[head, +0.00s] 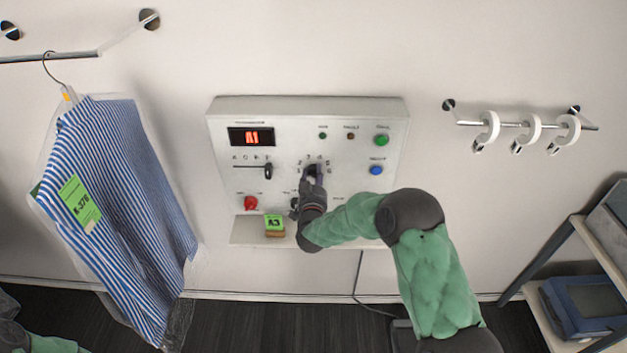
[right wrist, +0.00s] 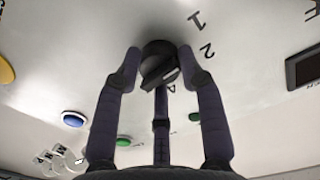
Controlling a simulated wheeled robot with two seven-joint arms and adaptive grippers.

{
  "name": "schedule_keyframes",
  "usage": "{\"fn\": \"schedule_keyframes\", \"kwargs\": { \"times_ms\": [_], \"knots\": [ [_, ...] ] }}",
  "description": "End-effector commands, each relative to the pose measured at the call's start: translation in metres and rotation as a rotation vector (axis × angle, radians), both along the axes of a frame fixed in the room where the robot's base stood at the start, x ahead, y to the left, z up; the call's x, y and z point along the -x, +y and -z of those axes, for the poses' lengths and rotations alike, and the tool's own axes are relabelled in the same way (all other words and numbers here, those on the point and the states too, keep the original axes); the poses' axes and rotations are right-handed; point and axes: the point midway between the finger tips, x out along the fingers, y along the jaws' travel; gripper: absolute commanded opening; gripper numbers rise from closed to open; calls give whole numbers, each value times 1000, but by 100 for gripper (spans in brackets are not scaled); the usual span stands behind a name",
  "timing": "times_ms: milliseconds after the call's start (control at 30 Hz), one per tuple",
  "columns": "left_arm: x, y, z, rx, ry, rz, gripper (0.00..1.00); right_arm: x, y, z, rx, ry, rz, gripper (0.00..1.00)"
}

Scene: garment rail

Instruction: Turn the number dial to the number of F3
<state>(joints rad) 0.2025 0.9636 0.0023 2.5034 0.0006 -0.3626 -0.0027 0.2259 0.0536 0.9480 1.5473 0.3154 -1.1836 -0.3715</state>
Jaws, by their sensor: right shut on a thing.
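The number dial (head: 314,168) is a dark knob on the white wall panel, with small numbers around it. In the right wrist view the dial (right wrist: 158,62) sits between the fingers, with a 1 and a 2 printed nearby. My right gripper (head: 313,177) is shut on the dial from the front and partly hides it. The red display (head: 251,137) reads A1. A slider with a black handle (head: 267,168) is below the display, its handle towards the right end. My left gripper is not visible; only part of my left arm shows at the bottom left.
A red knob (head: 250,203), green button (head: 381,140) and blue button (head: 376,170) are on the panel. A green tag (head: 274,223), seemingly reading A3, stands on the ledge. A striped shirt (head: 120,200) hangs left; a rail with white rings (head: 532,128) is right.

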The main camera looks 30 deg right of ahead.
Motion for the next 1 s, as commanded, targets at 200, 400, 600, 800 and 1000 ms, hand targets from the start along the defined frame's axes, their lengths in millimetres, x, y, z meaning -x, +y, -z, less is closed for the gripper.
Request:
{"fn": "schedule_keyframes", "kwargs": {
  "times_ms": [200,400,600,800,1000],
  "knots": [
    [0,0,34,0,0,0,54,0,0,5,-146,-95,0,7],
    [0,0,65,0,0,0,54,0,0,5,-309,-195,0,7],
    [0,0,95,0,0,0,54,0,0,5,-471,-293,0,7],
    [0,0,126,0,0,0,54,0,0,5,-634,-393,0,7],
    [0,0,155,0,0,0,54,0,0,5,-792,-487,0,7]
  ]
}}
